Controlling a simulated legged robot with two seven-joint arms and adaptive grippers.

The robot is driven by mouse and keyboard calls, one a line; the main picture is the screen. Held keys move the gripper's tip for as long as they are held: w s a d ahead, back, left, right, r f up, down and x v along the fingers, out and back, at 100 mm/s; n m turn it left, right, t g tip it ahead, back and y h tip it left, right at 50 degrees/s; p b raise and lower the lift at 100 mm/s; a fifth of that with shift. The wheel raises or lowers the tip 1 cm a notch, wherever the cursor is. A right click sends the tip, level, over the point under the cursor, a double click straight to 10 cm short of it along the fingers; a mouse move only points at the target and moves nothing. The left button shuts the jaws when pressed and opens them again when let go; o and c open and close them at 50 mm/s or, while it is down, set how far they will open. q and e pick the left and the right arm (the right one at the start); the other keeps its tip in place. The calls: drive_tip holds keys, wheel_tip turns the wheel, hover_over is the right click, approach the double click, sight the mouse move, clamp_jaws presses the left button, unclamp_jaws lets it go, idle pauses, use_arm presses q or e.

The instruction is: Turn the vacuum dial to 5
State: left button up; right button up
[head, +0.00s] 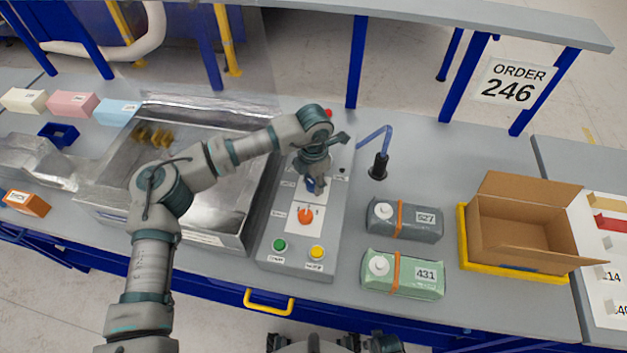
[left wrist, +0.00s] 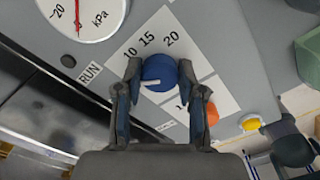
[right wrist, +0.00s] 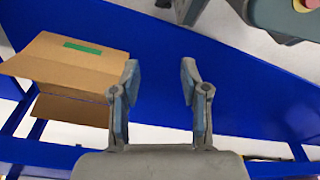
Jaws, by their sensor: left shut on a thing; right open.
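The blue vacuum dial (left wrist: 158,72) sits on the grey control panel (head: 263,245), on a white label printed 10, 15 and 20. My left gripper (left wrist: 160,82) is shut on the dial, one finger on each side. The dial's white pointer line points left in the left wrist view, toward the left finger; any number there is hidden. In the head view the left gripper (head: 313,180) comes down over the dial and mostly hides it. My right gripper (right wrist: 160,85) is open and empty in the right wrist view.
An orange knob (head: 305,216), a green button (head: 279,245) and a yellow button (head: 317,252) are on the panel near the dial. A kPa gauge (left wrist: 85,10) shows beside it. Grey (head: 405,225) and green (head: 403,277) packs lie right of the panel.

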use_arm(q)
drive_tip(key=shift+w+r+n, duration=0.1)
drive_tip(key=shift+w+n, duration=0.05)
drive_tip(key=shift+n, duration=0.45)
use_arm(e)
drive_tip(key=shift+w+f, duration=0.1)
drive_tip(key=shift+w, duration=0.05)
drive_tip(key=shift+s, duration=0.2)
use_arm(q)
drive_tip(key=o, duration=1.1)
drive_tip(key=shift+c, duration=0.2)
drive_tip(key=shift+o, duration=0.4)
use_arm(e)
drive_tip(key=shift+s+f, duration=0.15)
drive_tip(key=shift+s, duration=0.2)
use_arm(q)
wheel_tip(320, 180, up, 12)
use_arm(e)
drive_tip(key=shift+w, duration=0.3)
use_arm(q)
drive_tip(key=shift+d, duration=0.1)
